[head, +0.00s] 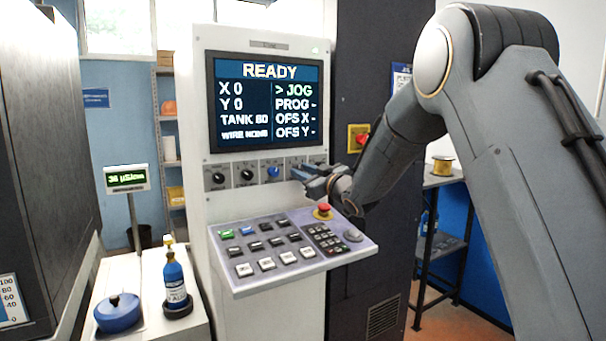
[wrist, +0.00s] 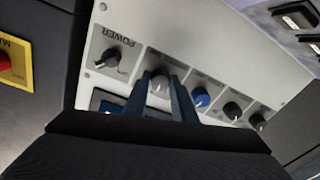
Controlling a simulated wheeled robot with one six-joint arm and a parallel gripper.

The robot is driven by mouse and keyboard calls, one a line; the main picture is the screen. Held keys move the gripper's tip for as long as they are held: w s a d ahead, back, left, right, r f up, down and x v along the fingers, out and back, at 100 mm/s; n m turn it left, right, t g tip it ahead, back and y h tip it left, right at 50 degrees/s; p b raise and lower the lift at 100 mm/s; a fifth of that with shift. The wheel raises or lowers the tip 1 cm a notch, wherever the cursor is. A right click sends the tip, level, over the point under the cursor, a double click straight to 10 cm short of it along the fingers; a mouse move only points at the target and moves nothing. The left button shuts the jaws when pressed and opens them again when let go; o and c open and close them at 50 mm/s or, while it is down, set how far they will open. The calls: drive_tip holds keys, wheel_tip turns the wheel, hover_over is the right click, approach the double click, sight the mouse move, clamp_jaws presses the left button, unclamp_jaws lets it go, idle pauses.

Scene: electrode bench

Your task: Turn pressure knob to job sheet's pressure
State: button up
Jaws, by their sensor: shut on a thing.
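The knob row runs along the panel under the screen. In the wrist view a grey knob (wrist: 158,84) sits between the two fingers of my gripper (wrist: 161,92), which is shut on it. A knob under the label POWER (wrist: 120,58) is on one side and a blue knob (wrist: 201,97) on the other. In the head view my gripper (head: 300,176) covers the right end of the row, just right of the blue knob (head: 273,172). The grey knob's label and pointer are not readable, so I cannot tell its setting. I see no readable job sheet.
The screen (head: 268,103) reads READY, TANK 80 and JOG. The sloped keypad (head: 285,262) with a red emergency button (head: 323,210) juts out below my gripper. A blue bottle (head: 176,285) and blue round pot (head: 118,313) stand at lower left.

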drive_tip(key=shift+m, duration=0.5)
drive_tip(key=o, duration=1)
drive_tip(key=shift+a, duration=0.1)
drive_tip(key=shift+o, duration=0.2)
drive_tip(key=b+v, duration=0.2)
drive_tip(key=v, duration=0.6)
